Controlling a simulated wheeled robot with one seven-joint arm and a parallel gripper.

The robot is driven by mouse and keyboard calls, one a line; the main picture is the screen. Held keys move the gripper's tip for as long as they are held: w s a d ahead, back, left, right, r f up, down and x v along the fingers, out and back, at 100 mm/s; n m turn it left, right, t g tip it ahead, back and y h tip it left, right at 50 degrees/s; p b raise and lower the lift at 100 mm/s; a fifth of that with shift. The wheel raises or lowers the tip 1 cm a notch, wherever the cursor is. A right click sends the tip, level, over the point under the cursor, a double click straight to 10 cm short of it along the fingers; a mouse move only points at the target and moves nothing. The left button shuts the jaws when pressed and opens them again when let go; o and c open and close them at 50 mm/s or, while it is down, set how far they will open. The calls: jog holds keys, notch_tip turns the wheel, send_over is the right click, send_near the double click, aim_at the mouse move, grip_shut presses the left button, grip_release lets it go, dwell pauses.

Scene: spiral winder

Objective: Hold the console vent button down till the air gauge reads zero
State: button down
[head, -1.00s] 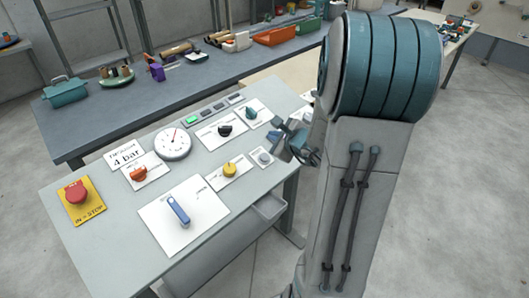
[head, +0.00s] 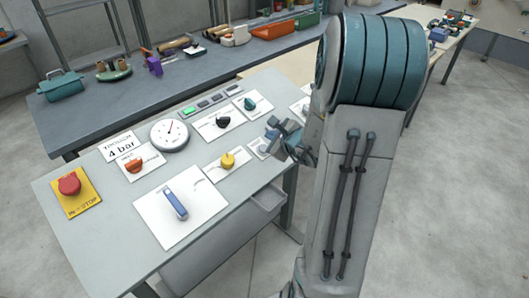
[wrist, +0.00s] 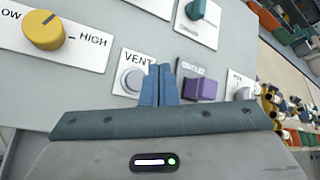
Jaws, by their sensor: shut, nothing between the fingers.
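The vent button (wrist: 133,82) is a round grey cap on a white plate marked VENT in the wrist view. In the head view its plate (head: 257,150) shows on the console's right side, partly behind my gripper. My gripper (wrist: 161,68) is shut and empty. Its blue fingertips are just right of the button in the wrist view, between it and a purple knob; I cannot tell their height above the panel. In the head view my gripper (head: 271,127) is over the console's right edge. The air gauge (head: 169,134) is a white dial; its needle points roughly upward, too small to read.
Close by are the purple outlet knob (wrist: 203,88), a yellow knob (head: 228,160) and a teal knob (head: 250,104). A red stop button (head: 70,184) and a blue lever (head: 176,204) are farther left. A drawer (head: 268,199) hangs under the console.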

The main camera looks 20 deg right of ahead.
aim_at(264, 149)
jog(key=shift+w+a+f+b, duration=0.1)
jog(key=shift+w+f+b, duration=0.1)
jog(key=shift+f+b, duration=0.4)
jog(key=shift+w+a+f+b, duration=0.1)
jog(key=shift+w+f+b, duration=0.1)
jog(key=shift+f+b, duration=0.4)
jog(key=shift+w+a+f+b, duration=0.1)
jog(key=shift+w+f+b, duration=0.1)
jog(key=shift+f+b, duration=0.4)
jog(key=shift+f, duration=0.25)
dwell(0.5)
jog(key=shift+f+b, duration=0.25)
jog(key=shift+b, duration=0.45)
